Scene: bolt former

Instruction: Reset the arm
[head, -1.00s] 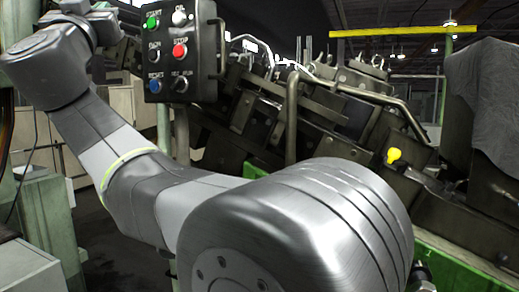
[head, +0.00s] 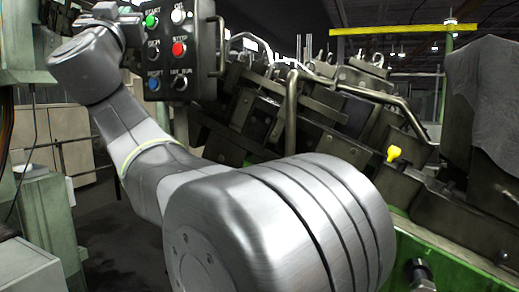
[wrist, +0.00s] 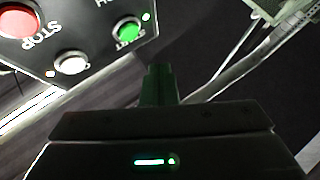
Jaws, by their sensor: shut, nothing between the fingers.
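My arm reaches from the foreground up to the dark control panel (head: 166,55) at the upper left of the head view. Its end is by the panel's left edge, and the fingers cannot be made out there. In the wrist view my gripper (wrist: 159,72) is shut and empty, its fingers pointing at dark floor beyond. The panel (wrist: 95,48) fills the upper left of the wrist view, with a red STOP button (wrist: 16,18), a white button (wrist: 71,62) and a green START button (wrist: 127,31). The fingertips appear below the START button, apart from it.
The bolt former (head: 320,105) stands right of the panel, with bent pipes, a yellow knob (head: 393,153) and a green base (head: 450,262). A grey-green cabinet (head: 45,215) stands at the left. Open floor (head: 115,235) lies between the cabinet and my arm.

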